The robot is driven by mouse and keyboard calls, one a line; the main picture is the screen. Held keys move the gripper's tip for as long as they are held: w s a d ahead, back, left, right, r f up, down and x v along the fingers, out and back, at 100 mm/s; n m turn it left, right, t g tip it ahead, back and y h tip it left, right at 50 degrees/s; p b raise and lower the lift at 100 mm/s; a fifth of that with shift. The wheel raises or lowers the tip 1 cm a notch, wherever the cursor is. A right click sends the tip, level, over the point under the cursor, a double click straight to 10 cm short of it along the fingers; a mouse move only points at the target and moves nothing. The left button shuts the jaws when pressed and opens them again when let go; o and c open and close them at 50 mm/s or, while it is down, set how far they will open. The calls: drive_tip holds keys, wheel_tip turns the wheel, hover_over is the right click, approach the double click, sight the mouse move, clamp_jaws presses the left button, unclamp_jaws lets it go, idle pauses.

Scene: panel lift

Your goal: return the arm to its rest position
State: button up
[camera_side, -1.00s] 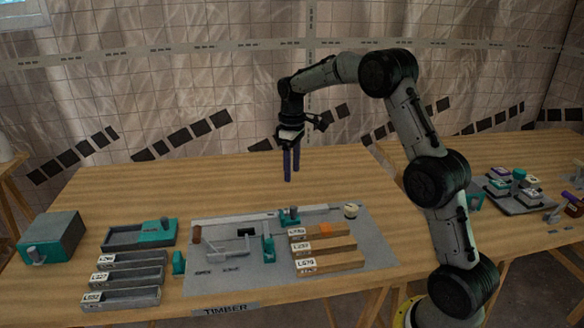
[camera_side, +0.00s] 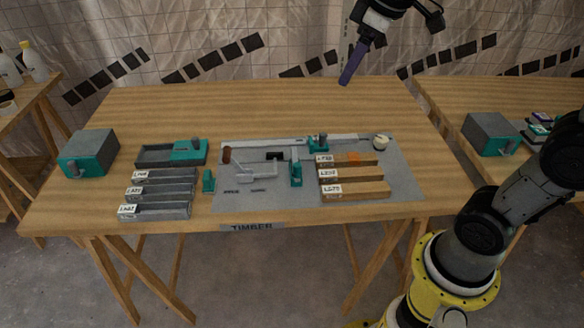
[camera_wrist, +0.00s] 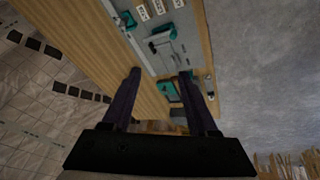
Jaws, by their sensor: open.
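My gripper (camera_side: 353,62) is high at the top of the side view, above the back of the wooden table (camera_side: 270,100), touching nothing. Only one purple finger shows clearly there. In the wrist view my gripper (camera_wrist: 160,78) has its two dark fingers spread wide with nothing held between them. The table and its parts show beyond the fingers, far off. The middle of my arm is out of the side view at the top right.
A grey mat (camera_side: 400,185) holds a fixture and several labelled wooden bars (camera_side: 355,190). Grey labelled trays (camera_side: 160,195) and a grey-teal box (camera_side: 88,152) stand at left. Another box (camera_side: 490,133) is on the right table. The table's back is clear.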

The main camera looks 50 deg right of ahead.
drive_tip(key=s+a+f+m, duration=0.1)
drive_tip(key=s+f, duration=0.3)
drive_tip(key=s, duration=0.3)
drive_tip(key=s+a+f+m+t, duration=0.1)
drive_tip(key=s+f, duration=0.3)
drive_tip(key=s, duration=0.4)
drive_tip(key=shift+a+f+m+y, duration=0.3)
drive_tip(key=shift+a+f+m, duration=0.05)
drive_tip(key=shift+a+m, duration=0.45)
